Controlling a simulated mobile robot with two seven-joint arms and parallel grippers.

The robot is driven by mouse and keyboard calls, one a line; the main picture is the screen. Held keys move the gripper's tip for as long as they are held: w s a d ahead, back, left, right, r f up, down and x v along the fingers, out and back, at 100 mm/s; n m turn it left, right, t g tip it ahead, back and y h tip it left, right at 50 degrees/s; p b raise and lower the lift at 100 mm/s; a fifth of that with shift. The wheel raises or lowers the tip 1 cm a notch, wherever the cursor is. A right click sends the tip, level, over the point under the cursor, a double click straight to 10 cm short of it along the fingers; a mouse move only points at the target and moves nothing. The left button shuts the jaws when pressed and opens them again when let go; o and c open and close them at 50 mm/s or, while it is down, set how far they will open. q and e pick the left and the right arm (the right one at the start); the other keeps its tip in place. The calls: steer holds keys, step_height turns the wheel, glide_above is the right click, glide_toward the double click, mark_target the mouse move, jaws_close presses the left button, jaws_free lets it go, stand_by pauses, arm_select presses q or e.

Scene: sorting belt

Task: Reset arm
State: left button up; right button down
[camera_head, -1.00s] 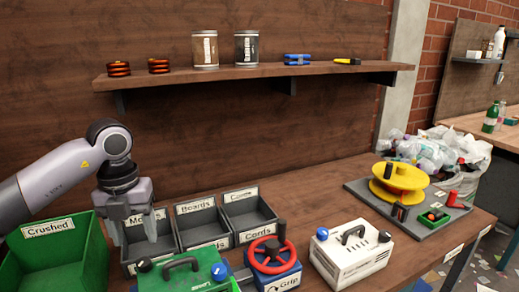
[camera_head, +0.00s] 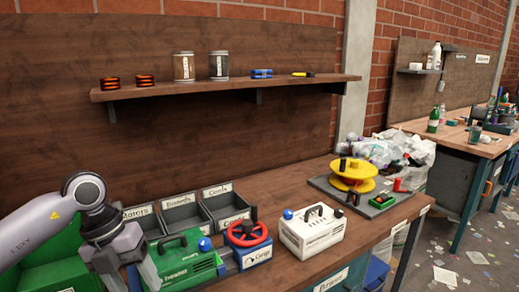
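My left gripper (camera_head: 140,272) hangs at the lower left in the head view, fingers pointing down, in front of the left end of the bench. It overlaps the green crate and the left side of the green device (camera_head: 185,262) in the picture. Its fingers show apart with nothing visible between them. The fingertips are close to the bottom edge of the picture. My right gripper is not in the picture.
A green crate (camera_head: 52,250) and grey labelled bins (camera_head: 182,214) stand on the bench. A blue device with a red wheel (camera_head: 248,236), a white device (camera_head: 310,234) and a yellow spool (camera_head: 353,173) stand further right. A shelf (camera_head: 230,88) runs above. Littered floor lies at right.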

arm_select(q)
steer(key=s+d+r+n+t+h, duration=0.1)
steer(key=s+d+n+t+h, duration=0.15)
steer(key=d+h, duration=0.65)
steer(key=s+d+n+t+h, duration=0.1)
steer(key=s+d+n+h, duration=0.2)
steer(key=d+h, duration=0.6)
steer(key=w+a+f+n+t+y, duration=0.1)
steer(key=a+f+n+t+y, duration=0.35)
steer(key=n+t+y, duration=0.35)
steer(key=w+a+f+n+t+y, duration=0.1)
steer(key=a+f+n+t+y, duration=0.35)
steer(key=n, duration=0.65)
steer(key=s+a+f+n+g+y, duration=0.2)
steer(key=s+f, duration=0.4)
steer(key=f, duration=0.3)
steer(key=s+a+f+n+g+y, duration=0.3)
steer(key=s+a+f+n+y, duration=0.1)
steer(key=s+f, duration=0.3)
step_height(320, 180, down, 2)
steer(key=shift+s+a+f+n+p, duration=0.1)
steer(key=shift+s+a+n+p, duration=0.2)
steer(key=shift+n, duration=0.45)
